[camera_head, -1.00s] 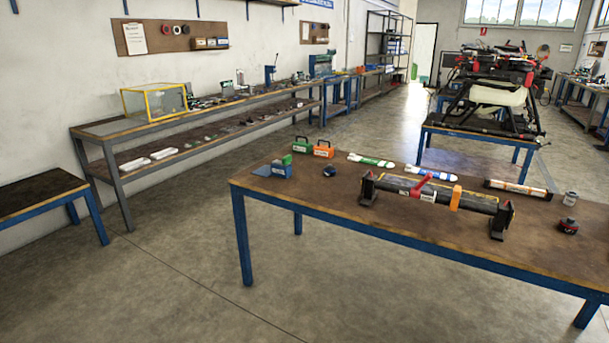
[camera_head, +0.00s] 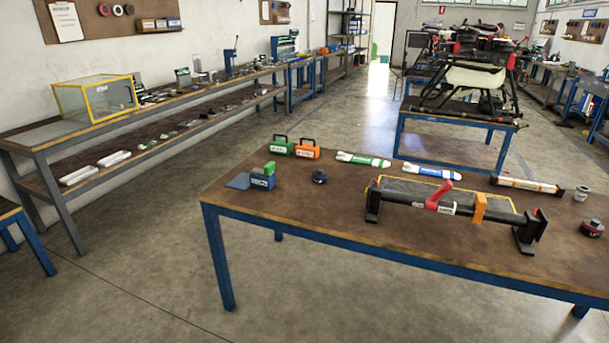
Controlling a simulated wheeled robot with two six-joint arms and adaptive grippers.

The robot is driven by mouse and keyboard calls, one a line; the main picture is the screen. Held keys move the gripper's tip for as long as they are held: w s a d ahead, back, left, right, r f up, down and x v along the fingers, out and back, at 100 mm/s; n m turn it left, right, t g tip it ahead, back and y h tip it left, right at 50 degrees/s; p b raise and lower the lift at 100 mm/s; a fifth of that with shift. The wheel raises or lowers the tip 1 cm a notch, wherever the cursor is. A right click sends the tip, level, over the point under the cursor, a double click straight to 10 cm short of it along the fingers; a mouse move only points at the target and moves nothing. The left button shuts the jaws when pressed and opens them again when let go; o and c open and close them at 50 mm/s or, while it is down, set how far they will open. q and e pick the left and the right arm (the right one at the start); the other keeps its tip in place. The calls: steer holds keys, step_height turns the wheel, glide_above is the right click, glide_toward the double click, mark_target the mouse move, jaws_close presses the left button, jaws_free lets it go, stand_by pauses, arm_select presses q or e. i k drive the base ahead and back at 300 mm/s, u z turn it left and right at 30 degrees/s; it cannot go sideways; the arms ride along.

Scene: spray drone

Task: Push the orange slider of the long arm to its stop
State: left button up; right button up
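The long arm (camera_head: 405,196) is a dark tube lying across the front table in the camera_head view, held up by a black stand at each end. The orange slider (camera_head: 479,208) is a band around the tube, right of its middle. A red lever (camera_head: 438,195) stands up tilted from the tube, left of the slider, beside a white label. A gap of bare tube shows between the slider and the right stand. Neither of my grippers is in view.
The table (camera_head: 330,225) has a blue frame. Green (camera_head: 281,145) and orange (camera_head: 307,149) cases, a blue box (camera_head: 262,178), two finned tubes and a white-and-orange tube (camera_head: 525,185) lie around the long arm. A drone (camera_head: 465,75) stands on a table behind. The floor in front is clear.

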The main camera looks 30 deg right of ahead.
mark_target(481, 202)
steer(key=z, duration=0.6)
steer(key=i, duration=0.9)
steer(key=u, duration=2)
steer(key=k, duration=2.05)
steer(key=z, duration=2.75)
